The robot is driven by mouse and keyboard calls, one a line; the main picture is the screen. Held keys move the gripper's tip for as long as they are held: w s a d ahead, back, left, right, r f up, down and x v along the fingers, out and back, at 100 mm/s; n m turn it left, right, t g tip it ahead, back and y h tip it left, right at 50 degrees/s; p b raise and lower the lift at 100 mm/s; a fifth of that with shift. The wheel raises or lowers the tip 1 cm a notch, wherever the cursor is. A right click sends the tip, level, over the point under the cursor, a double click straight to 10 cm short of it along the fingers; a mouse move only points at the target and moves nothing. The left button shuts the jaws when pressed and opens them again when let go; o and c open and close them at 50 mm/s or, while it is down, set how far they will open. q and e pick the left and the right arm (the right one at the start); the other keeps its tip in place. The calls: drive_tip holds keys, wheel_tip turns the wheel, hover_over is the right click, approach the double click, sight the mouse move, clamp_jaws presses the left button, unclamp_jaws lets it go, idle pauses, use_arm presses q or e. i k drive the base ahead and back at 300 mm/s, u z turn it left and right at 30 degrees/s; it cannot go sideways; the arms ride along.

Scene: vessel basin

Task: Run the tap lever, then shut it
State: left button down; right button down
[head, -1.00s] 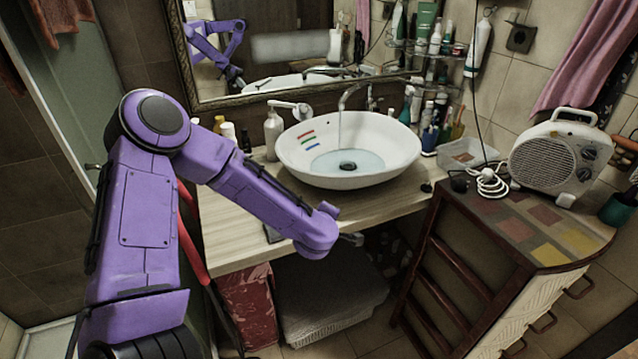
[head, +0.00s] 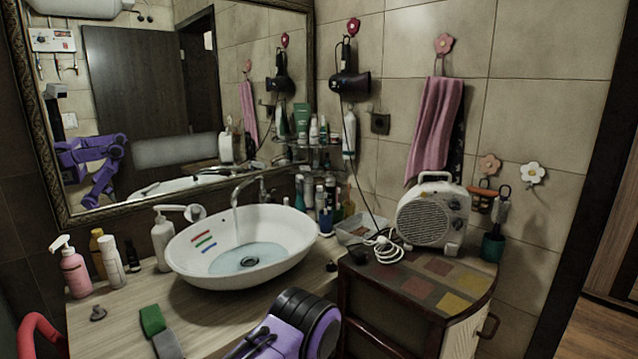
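The chrome tap (head: 247,188) stands behind the white oval basin (head: 185,262), with its curved spout over the bowl. Its lever is small here, and I cannot tell its position. Pale blue water (head: 238,259) lies in the basin around the dark drain. Part of my purple arm shows at the bottom centre, in front of the counter and well below the tap. Neither gripper is in view.
The wooden counter (head: 125,318) holds a pink spray bottle (head: 75,272), a soap dispenser (head: 163,240) and a green and grey item (head: 158,330). A fan heater (head: 430,215) sits on the right cabinet, with a white cable (head: 383,248) beside it. The mirror (head: 150,120) hangs behind the basin.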

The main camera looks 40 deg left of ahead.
sight(266, 197)
drive_tip(key=z, duration=0.1)
drive_tip(key=i, duration=1.05)
drive_tip(key=u, duration=2.85)
drive_tip(key=i, duration=0.2)
drive_tip(key=u, duration=0.15)
